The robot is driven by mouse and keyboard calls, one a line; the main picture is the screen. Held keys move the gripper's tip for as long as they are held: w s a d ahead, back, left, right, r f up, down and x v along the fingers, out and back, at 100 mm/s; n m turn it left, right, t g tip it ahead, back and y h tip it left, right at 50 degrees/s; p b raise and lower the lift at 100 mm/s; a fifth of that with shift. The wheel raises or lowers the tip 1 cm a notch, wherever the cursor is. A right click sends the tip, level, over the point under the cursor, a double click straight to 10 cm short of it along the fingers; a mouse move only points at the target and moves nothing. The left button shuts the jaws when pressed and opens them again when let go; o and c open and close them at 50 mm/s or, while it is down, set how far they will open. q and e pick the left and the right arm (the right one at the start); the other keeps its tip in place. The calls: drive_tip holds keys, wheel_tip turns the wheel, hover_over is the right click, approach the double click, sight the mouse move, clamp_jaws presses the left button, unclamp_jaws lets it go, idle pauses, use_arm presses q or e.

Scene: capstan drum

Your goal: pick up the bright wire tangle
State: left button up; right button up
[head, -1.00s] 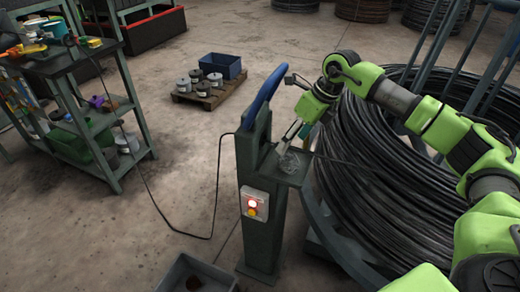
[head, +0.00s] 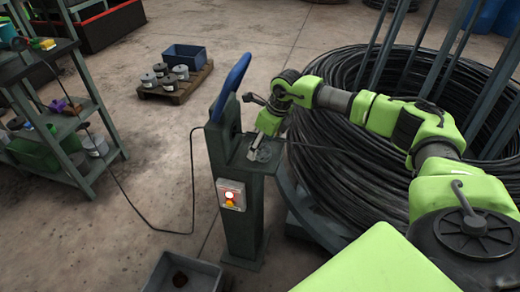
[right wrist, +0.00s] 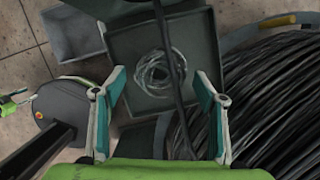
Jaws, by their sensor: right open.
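The bright wire tangle (right wrist: 153,75) is a loose coil of silvery wire. It lies on the small dark shelf (right wrist: 122,84) of the green-grey post, and a dark cable crosses over part of it in the right wrist view. In the head view the tangle (head: 263,154) shows small on the shelf, partly hidden by my gripper. My right gripper (right wrist: 158,88) is open and empty, its two teal-sided fingers spread on either side of the tangle in the picture. In the head view the right gripper (head: 257,146) is just above the shelf.
The post (head: 240,215) carries a blue handle (head: 232,84) and a lit button box (head: 231,195). A large black cable coil (head: 345,150) stands close on the right. A grey bin (head: 188,275) is on the floor in front.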

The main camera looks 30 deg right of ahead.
drive_tip(key=shift+x, duration=1.15)
drive_tip(key=c, duration=1.2)
drive_tip(key=shift+r, duration=0.1)
